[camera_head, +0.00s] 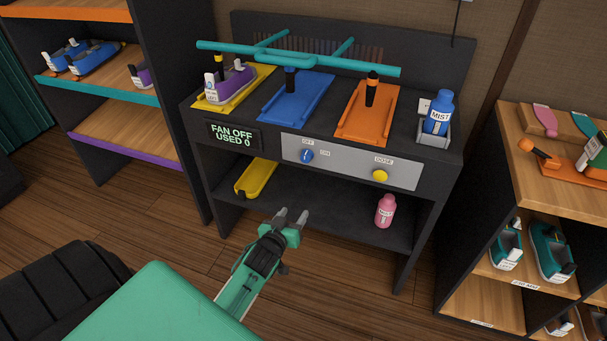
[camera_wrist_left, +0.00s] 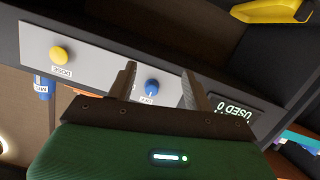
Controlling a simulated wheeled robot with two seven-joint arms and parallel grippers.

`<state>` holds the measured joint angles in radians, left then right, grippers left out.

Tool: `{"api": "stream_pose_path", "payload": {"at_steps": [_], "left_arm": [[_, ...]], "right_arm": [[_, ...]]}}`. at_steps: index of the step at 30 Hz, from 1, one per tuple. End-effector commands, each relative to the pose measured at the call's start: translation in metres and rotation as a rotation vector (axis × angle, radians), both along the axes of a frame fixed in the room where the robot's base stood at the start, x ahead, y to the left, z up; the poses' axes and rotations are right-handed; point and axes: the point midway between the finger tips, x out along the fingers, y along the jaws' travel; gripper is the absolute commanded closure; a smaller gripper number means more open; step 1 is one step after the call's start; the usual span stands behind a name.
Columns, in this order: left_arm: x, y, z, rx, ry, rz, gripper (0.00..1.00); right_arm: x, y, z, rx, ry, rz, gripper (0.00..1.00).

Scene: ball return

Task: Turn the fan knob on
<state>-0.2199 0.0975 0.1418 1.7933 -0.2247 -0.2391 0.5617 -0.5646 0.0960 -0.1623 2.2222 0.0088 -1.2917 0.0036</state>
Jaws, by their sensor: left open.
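The fan knob (camera_head: 306,156) is a round blue dial on the grey panel (camera_head: 345,166) at the front of the dark bench, beside the labels OFF and ON. The display (camera_head: 233,134) left of it reads FAN OFF, USED 0. My left gripper (camera_head: 291,215) is open and empty, in front of the bench and below the knob in the head view. In the left wrist view the knob (camera_wrist_left: 151,87) shows between the two spread fingers (camera_wrist_left: 158,74), with the fingers apart from it. My right gripper is not in view.
A yellow dose button (camera_head: 380,176) sits right of the knob. Coloured trays, a teal rail (camera_head: 300,58) and a blue mist bottle (camera_head: 438,112) are on the bench top. The lower shelf holds a yellow tray (camera_head: 256,178) and pink bottle (camera_head: 385,210). Shelves stand on both sides.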

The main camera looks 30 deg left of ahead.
Motion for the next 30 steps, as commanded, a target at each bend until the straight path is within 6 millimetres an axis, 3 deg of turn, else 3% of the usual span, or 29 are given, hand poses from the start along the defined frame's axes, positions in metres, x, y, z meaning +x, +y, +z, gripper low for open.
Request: {"api": "stream_pose_path", "payload": {"at_steps": [3, 9, 17, 30], "left_arm": [[0.004, 0.010, 0.039, -0.006, -0.112, 0.023, 0.48], [0.002, 0.018, 0.080, -0.011, -0.205, 0.041, 0.48], [0.022, 0.024, 0.087, -0.013, -0.218, 0.043, 0.48], [0.097, 0.042, 0.086, -0.012, -0.217, 0.042, 0.48]], "right_arm": [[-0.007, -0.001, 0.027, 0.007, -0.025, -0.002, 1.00], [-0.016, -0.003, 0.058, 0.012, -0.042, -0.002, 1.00], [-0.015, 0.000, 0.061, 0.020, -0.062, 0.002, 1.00], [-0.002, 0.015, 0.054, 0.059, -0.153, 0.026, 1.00]]}}
